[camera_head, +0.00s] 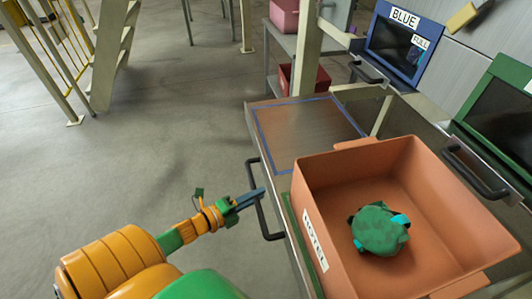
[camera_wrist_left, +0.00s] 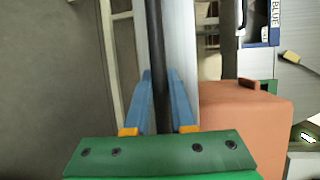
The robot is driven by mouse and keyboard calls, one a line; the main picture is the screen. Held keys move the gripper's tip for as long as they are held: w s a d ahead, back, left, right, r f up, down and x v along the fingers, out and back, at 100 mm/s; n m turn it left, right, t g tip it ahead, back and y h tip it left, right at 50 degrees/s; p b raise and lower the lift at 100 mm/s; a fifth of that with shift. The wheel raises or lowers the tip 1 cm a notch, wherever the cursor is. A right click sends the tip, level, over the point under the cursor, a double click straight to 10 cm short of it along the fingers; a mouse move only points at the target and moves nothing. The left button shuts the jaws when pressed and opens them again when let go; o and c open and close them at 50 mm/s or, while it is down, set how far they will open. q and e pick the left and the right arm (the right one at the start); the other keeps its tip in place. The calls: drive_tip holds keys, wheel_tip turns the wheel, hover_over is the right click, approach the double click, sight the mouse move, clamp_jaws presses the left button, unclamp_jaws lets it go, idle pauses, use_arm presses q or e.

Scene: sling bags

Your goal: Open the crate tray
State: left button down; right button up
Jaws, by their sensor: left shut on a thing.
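The crate tray (camera_head: 258,112) is a grey metal platform with a blue outline on its far part and a black bar handle (camera_head: 262,216) on its side facing me. My left gripper (camera_head: 255,195) is shut on this handle near its middle. In the left wrist view the black handle bar (camera_wrist_left: 157,45) runs between the two blue fingers (camera_wrist_left: 162,105). An orange crate (camera_head: 325,200) labelled HOTEL stands at the near end of the tray. My right gripper is not in view.
A green and black sling bag (camera_head: 378,230) lies in the orange crate. A yellow railing (camera_head: 60,45) stands far left. The floor (camera_head: 150,140) left of the tray is clear.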

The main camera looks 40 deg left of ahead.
use_arm(q)
drive_tip(key=shift+s+a+f, duration=0.1)
drive_tip(key=shift+s+a, duration=0.25)
drive_tip(key=shift+s, duration=0.15)
drive_tip(key=c, duration=0.8)
unclamp_jaws()
drive_tip(key=shift+o, duration=0.2)
drive_tip(key=p+v, duration=0.1)
drive_tip(key=v, duration=0.6)
